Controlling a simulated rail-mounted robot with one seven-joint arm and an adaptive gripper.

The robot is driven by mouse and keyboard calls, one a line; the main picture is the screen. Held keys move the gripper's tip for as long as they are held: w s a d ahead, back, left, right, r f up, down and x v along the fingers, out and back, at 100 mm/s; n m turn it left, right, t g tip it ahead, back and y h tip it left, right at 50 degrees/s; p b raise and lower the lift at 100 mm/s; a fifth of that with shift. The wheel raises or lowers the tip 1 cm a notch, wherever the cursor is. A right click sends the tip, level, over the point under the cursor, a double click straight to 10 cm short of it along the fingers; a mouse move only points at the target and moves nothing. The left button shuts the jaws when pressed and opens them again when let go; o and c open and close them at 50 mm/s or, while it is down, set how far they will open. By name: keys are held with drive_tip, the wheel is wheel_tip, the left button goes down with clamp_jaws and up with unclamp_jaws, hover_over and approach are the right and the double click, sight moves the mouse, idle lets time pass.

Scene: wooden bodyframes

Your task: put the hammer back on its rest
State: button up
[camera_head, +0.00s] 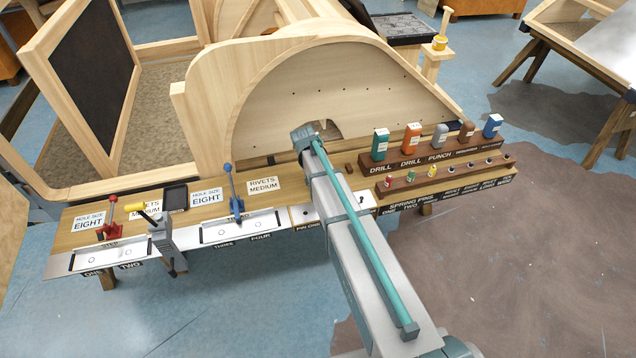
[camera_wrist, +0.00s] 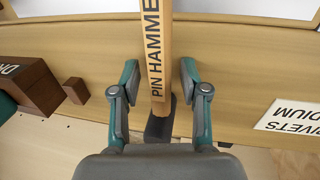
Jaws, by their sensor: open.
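The hammer (camera_wrist: 155,45) shows in the wrist view as a pale wooden bar lettered PIN HAMMER, with a dark part (camera_wrist: 160,122) at its lower end. It runs from the top edge down between the two fingers of my gripper (camera_wrist: 158,78). The fingers are open, one on each side of the bar, with a gap visible on both sides. I cannot tell how high the hammer is above the bench. In the head view my arm hides the hammer and fingers. I cannot make out its rest for certain in either view.
The wooden bench (camera_head: 97,240) carries a RIVETS MEDIUM card (camera_head: 264,185), also in the wrist view (camera_wrist: 292,118). A small brown block (camera_wrist: 76,92) and a larger one (camera_wrist: 38,88) lie nearby.

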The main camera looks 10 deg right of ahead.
drive_tip(key=b+v, duration=0.3)
drive_tip(key=v, duration=0.9)
drive_tip(key=shift+r, duration=0.2)
drive_tip(key=shift+d, duration=0.15)
